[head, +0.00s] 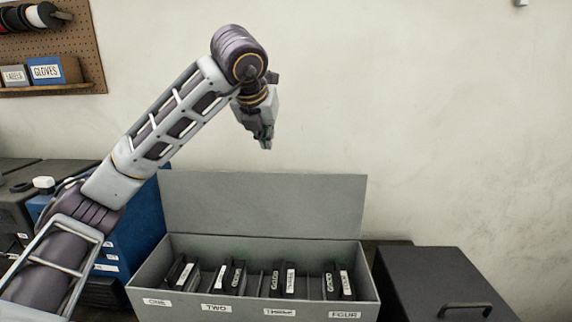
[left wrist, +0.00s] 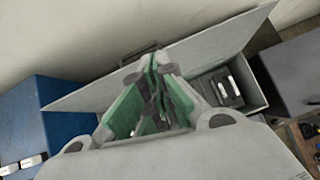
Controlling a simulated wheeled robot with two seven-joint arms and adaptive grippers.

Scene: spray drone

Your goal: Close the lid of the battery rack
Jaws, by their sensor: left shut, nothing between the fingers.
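The battery rack (head: 180,305) is a long grey box in the head view, with several black batteries standing in it and labels ONE, TWO and FOUR readable on its front. Its grey lid (head: 265,205) stands up open along the back edge. My left gripper (head: 265,146) is in the air above the lid's top edge, apart from it, shut and empty. In the left wrist view the shut fingers (left wrist: 155,85) show in front of the lid (left wrist: 215,55), and part of the rack with batteries shows to the right. My right gripper is not in view.
A dark box with a handle (head: 440,285) stands right of the rack. A blue cabinet (head: 145,230) stands to its left, behind my left arm. A pegboard shelf (head: 80,88) hangs at upper left.

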